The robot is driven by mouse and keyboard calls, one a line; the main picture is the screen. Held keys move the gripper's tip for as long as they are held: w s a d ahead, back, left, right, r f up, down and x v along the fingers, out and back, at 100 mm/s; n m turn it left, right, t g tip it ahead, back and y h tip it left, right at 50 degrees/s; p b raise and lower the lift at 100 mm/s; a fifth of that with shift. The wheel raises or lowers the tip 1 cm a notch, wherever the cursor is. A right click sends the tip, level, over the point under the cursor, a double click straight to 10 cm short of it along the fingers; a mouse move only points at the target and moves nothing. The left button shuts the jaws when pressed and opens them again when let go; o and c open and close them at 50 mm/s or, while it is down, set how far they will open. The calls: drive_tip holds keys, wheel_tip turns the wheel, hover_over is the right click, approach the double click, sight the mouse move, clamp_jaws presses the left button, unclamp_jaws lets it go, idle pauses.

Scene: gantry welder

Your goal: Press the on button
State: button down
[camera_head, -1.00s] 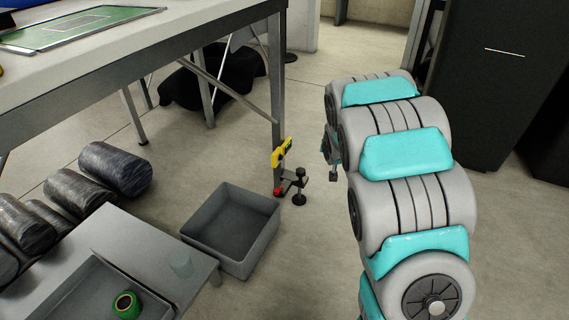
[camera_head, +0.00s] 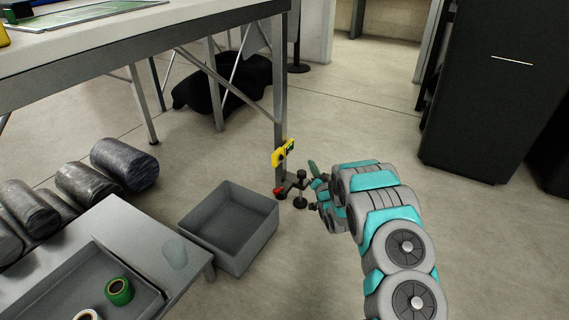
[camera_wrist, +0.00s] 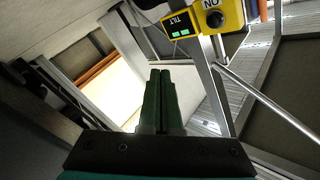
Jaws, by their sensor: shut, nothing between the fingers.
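The yellow control box (camera_head: 283,153) is fixed to the table leg in the head view. In the wrist view, a yellow box (camera_wrist: 233,14) at the upper right carries an ON label (camera_wrist: 211,4) and a dark round button (camera_wrist: 214,19) below it. A TILT label with two green lit squares is beside it on the left. My gripper (camera_wrist: 161,72) is shut and empty, its green fingers together, pointing to the left of and below the button, apart from it. In the head view my gripper (camera_head: 312,166) is right of the box and slightly lower.
A black clamp with a red part (camera_head: 280,192) is on the leg below the box. A grey bin (camera_head: 262,240) stands left of my arm. The table (camera_head: 150,42) overhangs at upper left. A dark cabinet (camera_head: 485,110) is at right; floor between is clear.

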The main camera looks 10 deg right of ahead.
sight(282, 158)
drive_tip(key=shift+s+a+f+t+y, duration=0.2)
drive_tip(key=shift+s+f+t, duration=0.1)
drive_tip(key=shift+f, duration=0.1)
drive_tip(key=shift+s+a+f+t+y, duration=0.15)
drive_tip(key=shift+s+f+t+y, duration=0.1)
drive_tip(key=shift+f, duration=0.15)
drive_tip(key=w+a, duration=0.5)
drive_tip(key=a, duration=0.2)
drive_tip(key=shift+w+a, duration=0.1)
drive_tip(key=shift+a, duration=0.05)
idle(2.0)
drive_tip(key=shift+w+a, duration=0.25)
drive_tip(key=shift+a, duration=0.05)
drive_tip(key=shift+w+a, duration=0.25)
drive_tip(key=shift+a, duration=0.15)
idle(1.1)
drive_tip(key=shift+d, duration=0.1)
drive_tip(key=shift+s+d, duration=0.55)
drive_tip(key=shift+d, duration=0.1)
